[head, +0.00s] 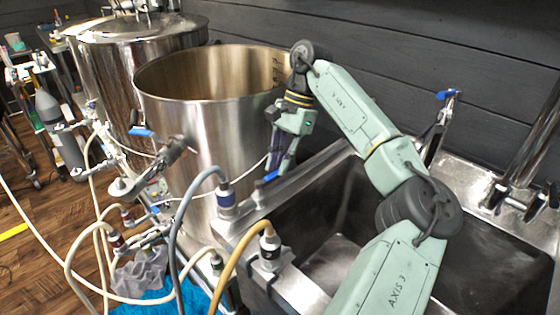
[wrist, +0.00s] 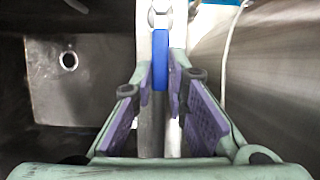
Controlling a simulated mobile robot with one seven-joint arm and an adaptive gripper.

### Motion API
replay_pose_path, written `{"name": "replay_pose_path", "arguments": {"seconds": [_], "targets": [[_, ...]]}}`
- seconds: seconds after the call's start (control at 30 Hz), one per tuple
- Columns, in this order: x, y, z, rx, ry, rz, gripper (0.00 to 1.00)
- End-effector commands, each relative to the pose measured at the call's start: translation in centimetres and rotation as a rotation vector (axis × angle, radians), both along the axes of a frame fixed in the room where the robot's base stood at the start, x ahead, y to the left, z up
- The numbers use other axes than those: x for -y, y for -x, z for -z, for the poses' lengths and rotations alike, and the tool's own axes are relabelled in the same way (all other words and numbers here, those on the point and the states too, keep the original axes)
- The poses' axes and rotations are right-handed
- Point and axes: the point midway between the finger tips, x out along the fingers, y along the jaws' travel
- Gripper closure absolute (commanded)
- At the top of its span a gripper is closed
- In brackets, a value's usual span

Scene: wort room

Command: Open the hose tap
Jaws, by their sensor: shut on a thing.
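The hose tap's blue lever (head: 271,176) shows at the left rim of the sink, just below my fingertips in the head view. In the wrist view the blue lever (wrist: 161,62) lies lengthwise between the tips of my two purple-padded fingers. My gripper (head: 282,163) points down over the sink rim and is shut on the lever; it also shows in the wrist view (wrist: 161,78). The tap's body is mostly hidden in the head view. In the wrist view a metal fitting (wrist: 160,18) shows beyond the lever.
The steel sink (head: 325,195) lies right of the tap, with a blue-handled faucet (head: 440,125) behind. A large open kettle (head: 195,95) stands close on the left. A grey hose (head: 188,210) and a tan hose (head: 238,262) run along the sink's left side.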

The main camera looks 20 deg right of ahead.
Motion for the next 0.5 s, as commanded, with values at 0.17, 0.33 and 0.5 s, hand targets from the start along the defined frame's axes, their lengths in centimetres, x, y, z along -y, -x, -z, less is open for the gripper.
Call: {"name": "replay_pose_path", "arguments": {"seconds": [0.17,0.33,0.5], "targets": [[-0.04,-0.16,-0.18,0.007,0.0,0.002,0.8],[-0.04,-0.1,-0.12,0.005,0.0,0.001,0.68],[-0.04,-0.06,-0.07,0.003,0.0,0.001,0.66]]}}
